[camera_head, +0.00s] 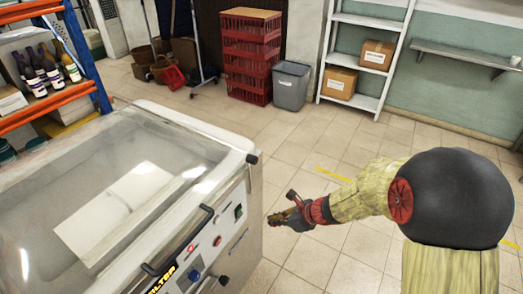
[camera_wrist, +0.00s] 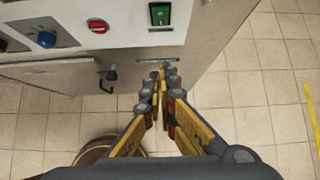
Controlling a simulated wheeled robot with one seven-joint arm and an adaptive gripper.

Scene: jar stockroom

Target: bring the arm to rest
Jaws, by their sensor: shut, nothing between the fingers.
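My gripper (camera_head: 277,219) is at the end of my outstretched arm, in front of the control side of a large white machine (camera_head: 240,150) with a clear lid. In the wrist view my gripper (camera_wrist: 161,75) points toward the machine's lower front, and its two yellow-and-black fingers meet at the tips. Nothing is between them. A latch handle (camera_wrist: 106,80) on the machine's front lies just left of the fingertips in that view. I cannot tell whether the fingertips touch the machine.
Blue and red knobs and a green switch (camera_wrist: 160,14) sit on the panel. A round brown container (camera_wrist: 97,150) stands below. Red crates (camera_head: 250,60), a grey bin (camera_head: 290,86) and a white shelf (camera_head: 343,85) with boxes stand behind. The tiled floor between is clear.

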